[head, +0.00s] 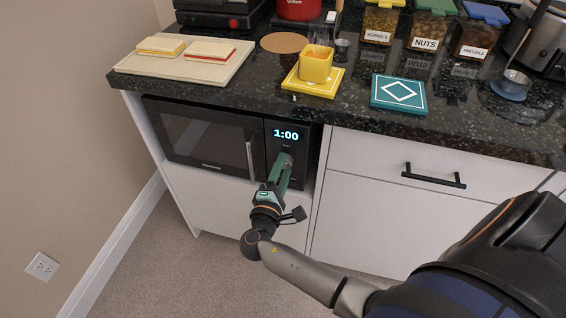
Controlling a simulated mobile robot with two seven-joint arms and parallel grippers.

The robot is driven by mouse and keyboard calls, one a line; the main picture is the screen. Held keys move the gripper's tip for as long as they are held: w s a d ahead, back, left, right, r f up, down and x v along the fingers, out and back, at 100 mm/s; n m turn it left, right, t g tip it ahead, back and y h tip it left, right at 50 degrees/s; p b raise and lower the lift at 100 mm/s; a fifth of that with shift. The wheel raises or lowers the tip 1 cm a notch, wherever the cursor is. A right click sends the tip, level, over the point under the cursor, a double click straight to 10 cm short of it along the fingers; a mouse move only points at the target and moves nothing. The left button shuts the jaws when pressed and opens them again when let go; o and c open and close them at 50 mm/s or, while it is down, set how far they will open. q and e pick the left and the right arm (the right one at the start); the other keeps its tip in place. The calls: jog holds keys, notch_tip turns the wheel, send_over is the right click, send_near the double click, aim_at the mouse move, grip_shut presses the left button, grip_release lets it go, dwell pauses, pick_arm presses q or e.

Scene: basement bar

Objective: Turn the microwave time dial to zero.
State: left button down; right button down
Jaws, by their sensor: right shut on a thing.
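The black microwave (205,141) sits in an open bay under the counter, its door shut. Its display (286,134) reads 1:00. The time dial (287,158) is a small round knob just below the display, partly hidden by my gripper. My right gripper (284,165) reaches up to the control panel from below and is shut on the dial. My left gripper is not in view.
The dark stone counter (340,110) overhangs the microwave. On it are a board (140,64) with two sandwiches, a yellow cup (316,63), a teal coaster (385,103) and snack jars (429,30). A drawer handle (434,176) sticks out to the right. The floor in front is clear.

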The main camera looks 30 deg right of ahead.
jog(key=shift+w+r+n+p, duration=0.1)
jog(key=shift+n+p, duration=1.15)
jog(key=shift+n, duration=0.9)
jog(key=shift+r+n+p, duration=0.1)
jog(key=shift+n+p, duration=1.15)
jog(key=shift+n, duration=0.9)
jog(key=shift+f, duration=0.1)
jog(key=shift+c, duration=1.6)
grip_release()
